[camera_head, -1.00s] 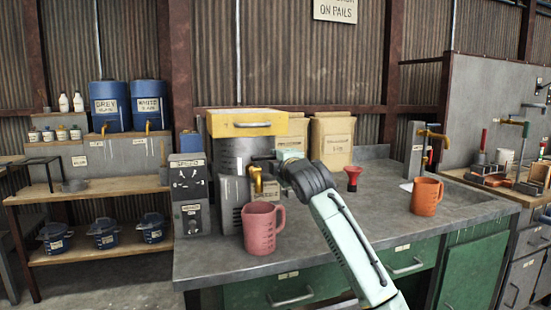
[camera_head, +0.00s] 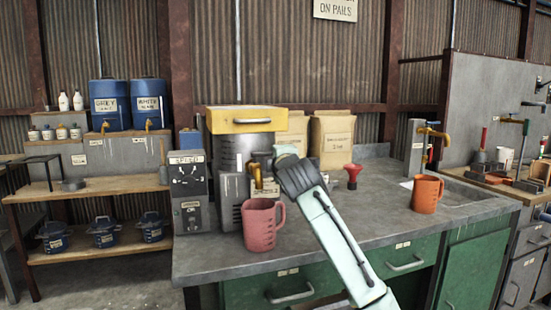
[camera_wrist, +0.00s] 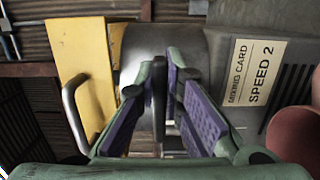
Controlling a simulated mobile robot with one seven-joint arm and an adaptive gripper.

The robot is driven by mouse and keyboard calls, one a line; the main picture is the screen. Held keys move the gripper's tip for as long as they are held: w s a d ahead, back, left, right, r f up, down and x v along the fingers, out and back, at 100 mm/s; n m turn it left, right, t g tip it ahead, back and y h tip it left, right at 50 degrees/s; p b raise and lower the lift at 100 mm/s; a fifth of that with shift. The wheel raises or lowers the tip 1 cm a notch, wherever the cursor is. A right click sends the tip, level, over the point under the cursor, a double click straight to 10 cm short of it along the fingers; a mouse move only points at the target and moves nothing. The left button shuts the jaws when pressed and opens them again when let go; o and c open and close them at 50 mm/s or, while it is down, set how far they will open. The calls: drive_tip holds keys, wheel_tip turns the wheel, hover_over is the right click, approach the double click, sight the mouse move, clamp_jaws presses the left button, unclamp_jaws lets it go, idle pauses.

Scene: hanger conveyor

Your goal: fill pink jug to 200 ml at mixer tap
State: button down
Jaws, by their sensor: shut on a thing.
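The pink jug (camera_head: 260,229) stands upright on the grey bench, below and in front of the mixer's brass tap (camera_head: 256,173), handle to the right. Its inside and fill level cannot be seen. Part of a pink surface, likely the jug, shows at the right edge of the wrist view (camera_wrist: 296,137). The mixer (camera_head: 229,154) is a steel drum under a yellow lid. My gripper (camera_wrist: 166,92) is in front of the drum, beside the tap, shut on a dark upright bar (camera_wrist: 159,98), apparently the tap lever. My wrist partly hides this in the head view.
A speed control box (camera_head: 189,190) stands left of the mixer. Paper sacks (camera_head: 331,137) and a red funnel (camera_head: 353,174) are behind my arm. An orange jug (camera_head: 426,194) stands at the right near another tap (camera_head: 432,132). The front right bench top is clear.

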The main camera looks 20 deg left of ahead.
drive_tip(key=shift+s+d+m+t+h+b, duration=0.2)
drive_tip(key=shift+s+m+t+h, duration=0.15)
drive_tip(key=shift+m+h, duration=0.45)
drive_tip(key=shift+s+d+m+t+h+b, duration=0.15)
drive_tip(key=shift+s+m+t+h, duration=0.25)
drive_tip(key=shift+h, duration=0.7)
drive_tip(key=shift+w+a, duration=0.1)
drive_tip(key=shift+w, duration=0.05)
drive_tip(key=c, duration=1.7)
unclamp_jaws()
drive_tip(key=v, duration=1.2)
